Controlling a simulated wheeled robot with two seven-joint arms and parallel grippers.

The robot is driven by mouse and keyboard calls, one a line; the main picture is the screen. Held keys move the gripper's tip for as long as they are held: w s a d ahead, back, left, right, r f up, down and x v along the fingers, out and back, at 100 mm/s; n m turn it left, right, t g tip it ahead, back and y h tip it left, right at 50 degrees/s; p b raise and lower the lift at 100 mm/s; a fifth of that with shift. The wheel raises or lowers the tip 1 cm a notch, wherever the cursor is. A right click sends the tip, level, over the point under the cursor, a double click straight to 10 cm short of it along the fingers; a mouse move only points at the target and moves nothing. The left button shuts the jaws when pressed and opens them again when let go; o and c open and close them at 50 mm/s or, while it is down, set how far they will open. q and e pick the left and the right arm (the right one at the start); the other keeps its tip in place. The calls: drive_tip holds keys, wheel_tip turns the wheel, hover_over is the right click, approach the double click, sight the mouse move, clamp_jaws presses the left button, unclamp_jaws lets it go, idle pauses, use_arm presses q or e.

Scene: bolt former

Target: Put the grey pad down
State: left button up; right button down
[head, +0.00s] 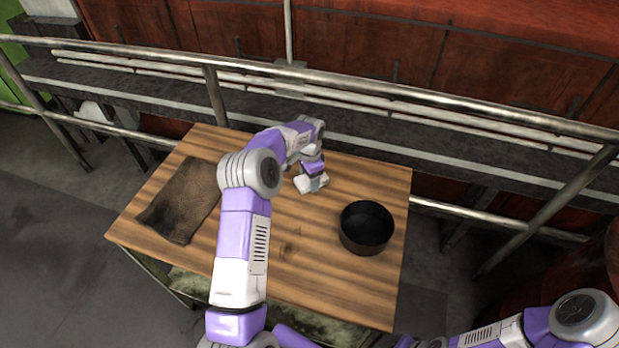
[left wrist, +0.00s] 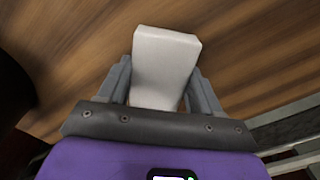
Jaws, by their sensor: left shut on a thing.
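The grey pad is a pale, whitish-grey block (left wrist: 164,62) between the two fingers of my left gripper (left wrist: 163,85) in the left wrist view. My left gripper is shut on it. In the head view the pale pad (head: 312,184) shows at the end of my left arm, over the back middle of the wooden table (head: 300,258). It is low over the wood; I cannot tell whether it touches the surface. My right arm shows at the bottom right of the head view, with its gripper out of view.
A black round pot (head: 366,228) stands on the table's right side. A dark brown cloth (head: 180,200) lies flat at the left. A metal railing (head: 400,109) runs behind the table. Bare wood lies between the cloth and the pot.

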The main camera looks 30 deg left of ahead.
use_arm(q)
drive_tip(key=o, duration=1.2)
wheel_tip(320, 180, up, 8)
drive_tip(key=shift+f+p, duration=0.1)
drive_tip(key=shift+p, duration=0.85)
